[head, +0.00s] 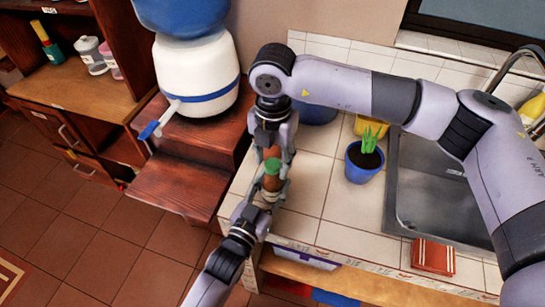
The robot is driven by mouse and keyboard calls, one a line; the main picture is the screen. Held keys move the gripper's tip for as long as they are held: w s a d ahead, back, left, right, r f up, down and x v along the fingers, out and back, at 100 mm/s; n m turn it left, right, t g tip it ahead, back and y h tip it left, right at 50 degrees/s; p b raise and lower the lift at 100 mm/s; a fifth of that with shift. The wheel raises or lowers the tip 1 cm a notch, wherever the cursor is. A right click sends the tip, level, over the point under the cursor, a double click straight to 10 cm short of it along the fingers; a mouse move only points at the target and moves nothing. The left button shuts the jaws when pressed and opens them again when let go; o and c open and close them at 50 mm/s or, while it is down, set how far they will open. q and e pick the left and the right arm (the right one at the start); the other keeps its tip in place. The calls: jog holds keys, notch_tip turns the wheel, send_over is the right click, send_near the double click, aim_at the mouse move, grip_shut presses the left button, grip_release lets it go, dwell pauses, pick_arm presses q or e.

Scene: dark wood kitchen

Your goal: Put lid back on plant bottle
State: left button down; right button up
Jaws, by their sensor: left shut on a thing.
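A small bottle with a green upper part (272,167) stands upright in the fingers of my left gripper (270,193), above the left edge of the tiled counter. My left gripper is shut on the bottle, and its fingers hide much of the lower part. My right gripper (274,150) points down from above, directly over the bottle. A reddish-brown piece (272,152), perhaps the lid, shows between its fingers just above the green part. I cannot tell whether this piece touches the bottle or whether the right fingers grip it.
A blue pot with a green plant (365,162) stands on the tiled counter (310,185), left of the metal sink (430,195). A red-brown block (433,257) lies at the front edge. A white and blue dispenser (195,75) stands on wooden steps at the left.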

jog(key=shift+o, duration=0.7)
notch_tip(320, 180, up, 12)
pick_arm(q)
jog(key=c, duration=0.9)
grip_release()
jog(key=shift+o, duration=0.2)
